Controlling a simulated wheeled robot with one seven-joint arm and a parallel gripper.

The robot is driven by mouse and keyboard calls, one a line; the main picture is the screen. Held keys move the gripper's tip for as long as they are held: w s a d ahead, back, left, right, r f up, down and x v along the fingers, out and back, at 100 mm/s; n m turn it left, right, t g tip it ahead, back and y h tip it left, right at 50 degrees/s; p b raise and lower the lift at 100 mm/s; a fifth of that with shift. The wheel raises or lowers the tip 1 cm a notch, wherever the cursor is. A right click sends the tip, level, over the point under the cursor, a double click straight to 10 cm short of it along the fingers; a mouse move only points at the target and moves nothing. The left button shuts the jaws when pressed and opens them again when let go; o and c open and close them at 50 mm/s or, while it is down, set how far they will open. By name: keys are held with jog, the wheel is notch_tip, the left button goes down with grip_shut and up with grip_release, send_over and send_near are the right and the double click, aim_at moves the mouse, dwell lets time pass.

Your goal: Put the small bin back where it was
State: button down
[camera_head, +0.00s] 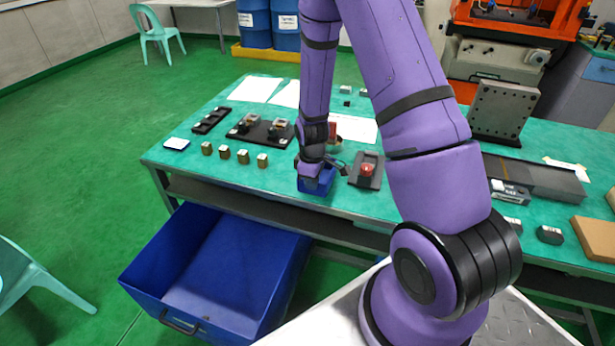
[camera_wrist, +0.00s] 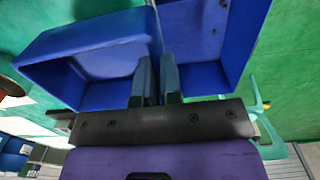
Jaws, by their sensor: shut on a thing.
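The small blue bin (camera_head: 317,184) is at the front edge of the green-topped table (camera_head: 290,193). My gripper (camera_head: 311,172) is above it and is shut on one of its walls. In the wrist view, the two fingers (camera_wrist: 157,85) pinch the right wall of the small bin (camera_wrist: 88,55), whose inside looks empty. I cannot tell whether the bin rests on the table or hangs just above it. My wrist hides part of the bin in the head view.
A large blue bin (camera_head: 225,262) stands open below the table's front edge; it also shows in the wrist view (camera_wrist: 208,35). A black block with a red knob (camera_head: 366,170) is close right of the small bin. Several small brass blocks (camera_head: 242,157) stand to the left.

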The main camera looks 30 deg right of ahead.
jog(key=w, duration=0.2)
jog(key=w+d, duration=0.1)
jog(key=w, duration=0.1)
jog(key=w+d, duration=0.1)
jog(key=w, duration=0.1)
jog(key=shift+w+d+f, duration=0.2)
jog(key=shift+w+f, duration=0.15)
jog(key=shift+f, duration=1.75)
jog(key=shift+f, duration=0.1)
jog(key=c, duration=1.3)
grip_release()
